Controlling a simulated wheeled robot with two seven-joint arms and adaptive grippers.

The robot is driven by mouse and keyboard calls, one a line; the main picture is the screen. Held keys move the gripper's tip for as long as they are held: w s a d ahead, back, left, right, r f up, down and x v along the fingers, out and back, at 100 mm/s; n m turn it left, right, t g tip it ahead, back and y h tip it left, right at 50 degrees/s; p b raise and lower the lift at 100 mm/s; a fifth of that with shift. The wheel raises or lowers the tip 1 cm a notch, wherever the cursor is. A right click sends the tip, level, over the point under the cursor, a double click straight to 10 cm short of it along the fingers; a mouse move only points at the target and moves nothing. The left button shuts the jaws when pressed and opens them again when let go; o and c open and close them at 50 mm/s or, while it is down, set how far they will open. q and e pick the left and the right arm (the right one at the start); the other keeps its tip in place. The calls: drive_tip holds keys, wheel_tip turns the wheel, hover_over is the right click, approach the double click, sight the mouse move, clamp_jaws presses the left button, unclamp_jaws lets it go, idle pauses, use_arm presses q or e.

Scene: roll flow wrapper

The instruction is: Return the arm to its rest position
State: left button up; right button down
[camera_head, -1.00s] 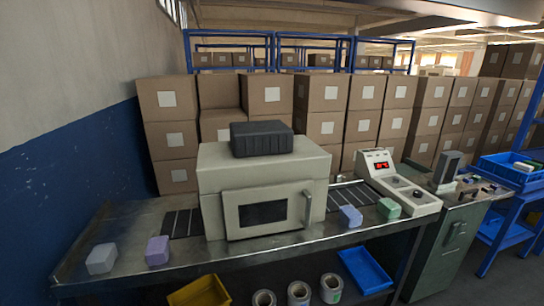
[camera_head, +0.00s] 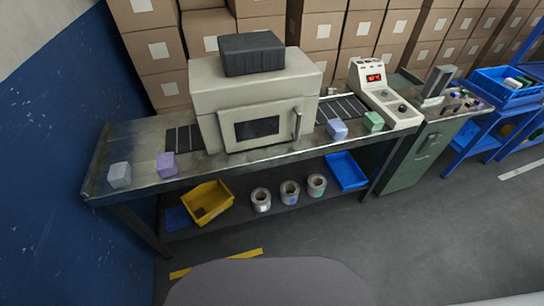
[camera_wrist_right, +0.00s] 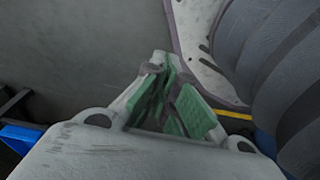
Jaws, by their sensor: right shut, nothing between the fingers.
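My right gripper (camera_wrist_right: 165,85) shows in the right wrist view, with its green-padded fingers closed together and nothing held. It hangs over the grey floor, beside a part of my own body at the right of that view. In the head view neither gripper is in sight. The beige wrapper machine (camera_head: 256,100) stands on the metal table (camera_head: 225,168) with its door closed. My left gripper is in no view.
Soft-coloured blocks, grey (camera_head: 119,175), purple (camera_head: 167,165), blue (camera_head: 337,129) and green (camera_head: 373,121), sit on the table. A yellow bin (camera_head: 207,203), a blue tray (camera_head: 345,170) and rolls (camera_head: 290,192) are on the lower shelf. The floor in front is clear.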

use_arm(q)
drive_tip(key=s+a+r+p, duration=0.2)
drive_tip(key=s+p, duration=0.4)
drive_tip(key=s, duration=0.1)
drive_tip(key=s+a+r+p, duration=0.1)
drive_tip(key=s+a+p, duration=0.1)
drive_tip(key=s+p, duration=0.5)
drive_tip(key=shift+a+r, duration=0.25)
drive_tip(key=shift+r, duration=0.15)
use_arm(e)
drive_tip(key=s+d+r, duration=0.2)
drive_tip(key=s, duration=0.5)
drive_tip(key=s+d+r, duration=0.1)
drive_tip(key=s+d, duration=0.1)
drive_tip(key=s, duration=0.5)
drive_tip(key=shift+d+r, duration=0.25)
drive_tip(key=shift+r, duration=0.15)
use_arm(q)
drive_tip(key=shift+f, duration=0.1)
use_arm(e)
drive_tip(key=shift+f, duration=0.1)
use_arm(q)
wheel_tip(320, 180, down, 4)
drive_tip(key=b, duration=0.4)
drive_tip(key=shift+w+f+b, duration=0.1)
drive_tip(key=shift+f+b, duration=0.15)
drive_tip(key=shift+b, duration=0.15)
use_arm(e)
wheel_tip(320, 180, down, 4)
drive_tip(key=shift+f, duration=0.25)
